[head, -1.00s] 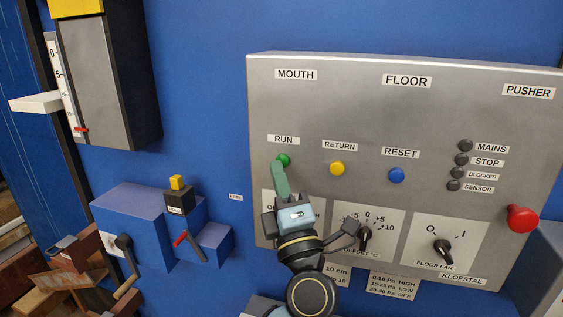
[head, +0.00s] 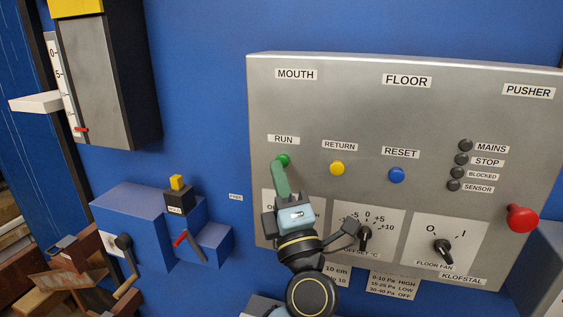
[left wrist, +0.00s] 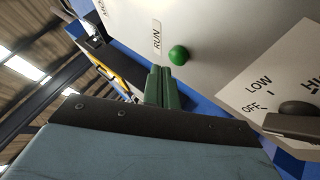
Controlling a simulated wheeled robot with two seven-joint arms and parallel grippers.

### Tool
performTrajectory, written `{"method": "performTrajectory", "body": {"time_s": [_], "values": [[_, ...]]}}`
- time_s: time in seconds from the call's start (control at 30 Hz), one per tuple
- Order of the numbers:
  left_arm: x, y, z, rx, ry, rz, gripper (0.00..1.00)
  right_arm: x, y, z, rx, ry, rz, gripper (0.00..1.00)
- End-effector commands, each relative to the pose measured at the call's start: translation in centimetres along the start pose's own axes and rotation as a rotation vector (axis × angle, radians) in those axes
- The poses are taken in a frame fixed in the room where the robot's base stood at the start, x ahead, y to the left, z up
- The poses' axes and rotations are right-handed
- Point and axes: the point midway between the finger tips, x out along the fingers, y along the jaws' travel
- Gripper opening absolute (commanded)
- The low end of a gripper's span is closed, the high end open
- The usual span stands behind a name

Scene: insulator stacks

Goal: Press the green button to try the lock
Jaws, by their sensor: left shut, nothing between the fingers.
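The green button (head: 285,159) sits under the RUN label on the grey control panel (head: 420,130). It also shows in the left wrist view (left wrist: 178,55) as a round green knob. My left gripper (head: 277,164) has green fingers, shut with nothing between them. Its fingertips are right beside the button, on its lower left in the head view and partly covering it. In the left wrist view the fingertips (left wrist: 160,70) end just short of the button's edge; I cannot tell whether they touch it. My right gripper is not in view.
A yellow button (head: 337,168) and a blue button (head: 396,175) sit to the right. A red mushroom knob (head: 522,218) stands out at the panel's right edge. Dials (head: 442,246) lie below. Several indicator lamps (head: 461,159) look dark. A blue box with a lever (head: 182,205) is at left.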

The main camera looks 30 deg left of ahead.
Motion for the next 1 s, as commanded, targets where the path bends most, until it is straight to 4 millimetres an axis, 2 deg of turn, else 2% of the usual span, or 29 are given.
{"method": "performTrajectory", "body": {"time_s": [1.0], "values": [[0.60, -0.40, 0.47, 0.000, -0.001, 0.000, 0.00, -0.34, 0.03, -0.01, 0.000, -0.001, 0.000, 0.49]]}}
